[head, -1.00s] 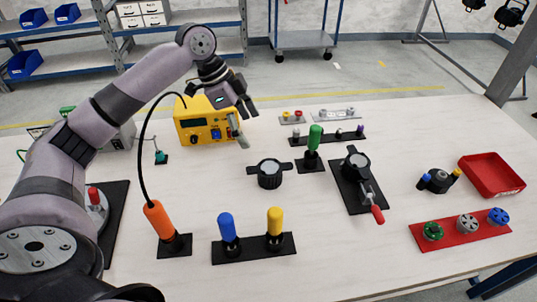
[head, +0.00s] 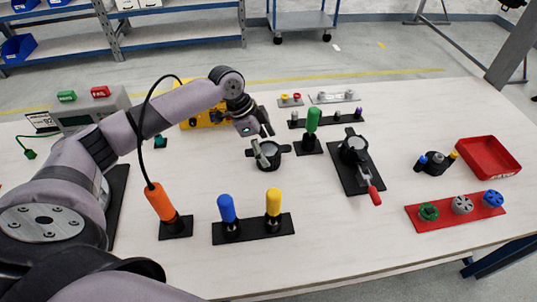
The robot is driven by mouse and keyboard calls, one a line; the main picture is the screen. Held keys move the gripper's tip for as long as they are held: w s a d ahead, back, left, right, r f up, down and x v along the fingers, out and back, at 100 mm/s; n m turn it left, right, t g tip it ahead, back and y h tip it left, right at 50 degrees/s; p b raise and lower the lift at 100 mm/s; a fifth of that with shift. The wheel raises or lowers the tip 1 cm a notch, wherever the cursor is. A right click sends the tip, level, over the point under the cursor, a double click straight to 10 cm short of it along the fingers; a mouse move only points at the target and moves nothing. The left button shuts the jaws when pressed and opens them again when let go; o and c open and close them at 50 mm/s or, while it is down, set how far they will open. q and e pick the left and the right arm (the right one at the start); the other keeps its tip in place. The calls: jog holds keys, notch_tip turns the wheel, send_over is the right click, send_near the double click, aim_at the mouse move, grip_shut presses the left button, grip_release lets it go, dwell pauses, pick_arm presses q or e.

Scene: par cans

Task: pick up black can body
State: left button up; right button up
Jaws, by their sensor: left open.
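The black can body (head: 274,161) is a short round black pot with side tabs and a pale top. It stands on the white table near the middle of the head view. My left gripper (head: 267,148) is at the can from behind and above, its fingers apart. One grey finger pad covers part of the can's left side and top, so I cannot tell whether it touches. My right gripper is out of view.
Blue (head: 226,208) and yellow (head: 273,203) handled tools stand in front. An orange-handled tool (head: 159,202) is at left, a red tray (head: 488,157) at far right.

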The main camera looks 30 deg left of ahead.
aim_at(266, 150)
pick_arm(q)
jog(key=shift+x, duration=1.55)
jog(key=shift+a, duration=0.1)
jog(key=shift+c, duration=0.2)
jog(key=c, duration=1.6)
